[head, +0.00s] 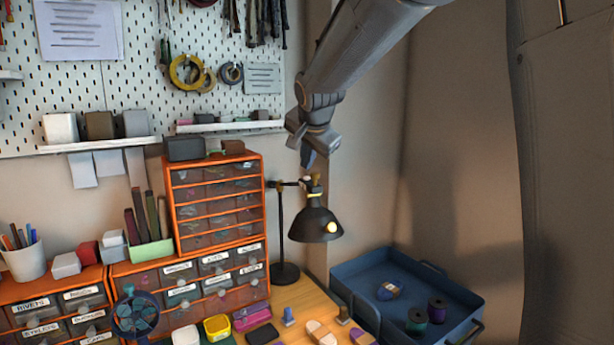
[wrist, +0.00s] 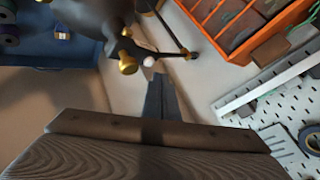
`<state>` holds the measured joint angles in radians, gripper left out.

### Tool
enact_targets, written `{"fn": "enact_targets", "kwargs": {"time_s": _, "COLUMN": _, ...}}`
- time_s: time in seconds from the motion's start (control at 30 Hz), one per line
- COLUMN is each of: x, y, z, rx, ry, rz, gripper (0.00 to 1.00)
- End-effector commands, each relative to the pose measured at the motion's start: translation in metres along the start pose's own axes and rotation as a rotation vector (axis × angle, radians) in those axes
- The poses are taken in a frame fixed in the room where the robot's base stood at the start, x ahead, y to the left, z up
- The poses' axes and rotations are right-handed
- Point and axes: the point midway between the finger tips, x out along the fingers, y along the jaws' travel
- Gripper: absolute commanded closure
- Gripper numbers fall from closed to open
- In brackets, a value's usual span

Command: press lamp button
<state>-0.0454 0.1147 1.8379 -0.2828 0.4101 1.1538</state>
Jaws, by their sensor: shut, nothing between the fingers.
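The desk lamp (head: 316,224) has a black shade, a brass-coloured neck and a dark stand. A bright yellow spot shows at the shade's rim. In the wrist view the lamp (wrist: 95,15) is at the top, with brass knobs and a small white round button (wrist: 149,62) beside them. My gripper (head: 308,160) is shut and empty, pointing down just above the lamp's top. In the wrist view its fingertips (wrist: 157,82) are close below the white button; a small gap seems to show, but contact is hard to judge.
An orange drawer cabinet (head: 216,158) stands left of the lamp. A pegboard (head: 130,80) with a shelf is on the wall behind. A blue tray (head: 360,275) holding thread spools is at lower right. Small items lie on the wooden tabletop (head: 300,294).

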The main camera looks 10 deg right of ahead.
Motion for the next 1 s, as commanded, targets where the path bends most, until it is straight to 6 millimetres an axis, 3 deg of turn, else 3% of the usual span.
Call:
{"fn": "enact_targets", "kwargs": {"time_s": 0.5, "x": -0.034, "y": -0.024, "z": -0.025, "rx": 0.0, "ry": 0.0, "rz": 0.0, "gripper": 1.0}}
{"fn": "enact_targets", "kwargs": {"time_s": 1.0, "x": -0.036, "y": -0.028, "z": -0.024, "rx": -0.002, "ry": -0.002, "rz": -0.002, "gripper": 1.0}}
